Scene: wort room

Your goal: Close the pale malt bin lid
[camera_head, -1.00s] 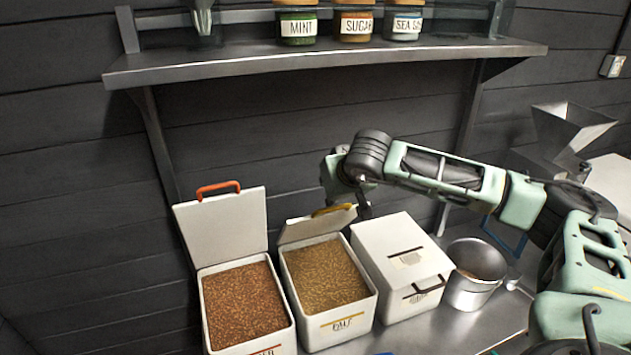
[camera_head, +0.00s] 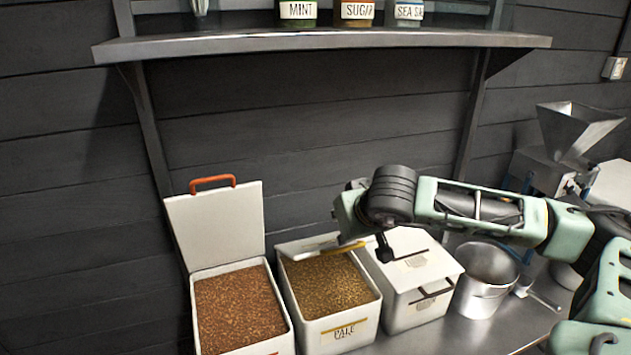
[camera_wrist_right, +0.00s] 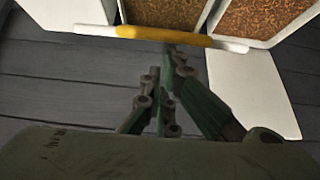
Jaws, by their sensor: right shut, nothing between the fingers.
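The pale malt bin (camera_head: 338,333) is the white middle bin, labelled PALE, with brown grain showing inside. Its white lid (camera_head: 300,243) with a yellow handle (camera_head: 343,246) is partly open and seen nearly edge-on above the back of the bin. My right gripper (camera_head: 384,250) is shut and empty, just right of the handle in the head view. In the right wrist view the shut fingertips (camera_wrist_right: 168,48) are at the yellow handle (camera_wrist_right: 165,36); I cannot tell whether they touch it. My left gripper is not in view.
A bin with an orange-handled lid (camera_head: 213,225) stands open at left. A closed white bin (camera_head: 412,312) stands close at right, then a metal pot (camera_head: 487,285) and a metal hopper (camera_head: 572,128). A shelf with jars (camera_head: 320,45) hangs above.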

